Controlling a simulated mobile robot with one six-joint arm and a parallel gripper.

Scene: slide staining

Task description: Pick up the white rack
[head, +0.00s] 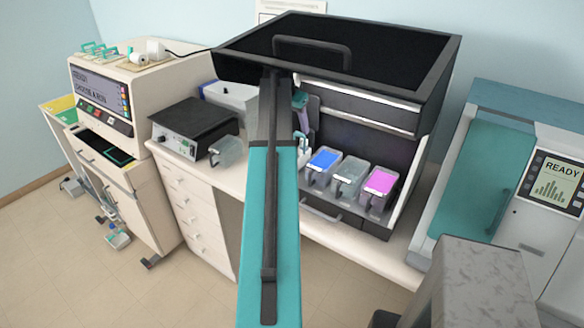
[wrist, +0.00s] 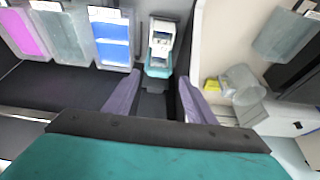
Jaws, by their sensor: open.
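The white rack (wrist: 161,40) is a small upright piece with a teal lower part, standing beside the blue-filled container in the wrist view. In the head view a small part of the rack (head: 303,142) shows left of the blue container, mostly hidden by my arm. My gripper (wrist: 160,77) has two purple fingers spread apart, pointing towards the rack. The rack lies just beyond and roughly between the fingertips, with nothing held. In the head view my gripper (head: 303,113) is partly hidden behind my arm, inside the hood's left side.
Three clear containers, with blue (head: 323,163), clear (head: 347,172) and magenta (head: 380,182) contents, stand in a row under the dark hood (head: 390,75). A black-topped device (head: 193,125) and a clear container (head: 225,151) stand on the left bench. A teal-doored machine (head: 487,180) stands right.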

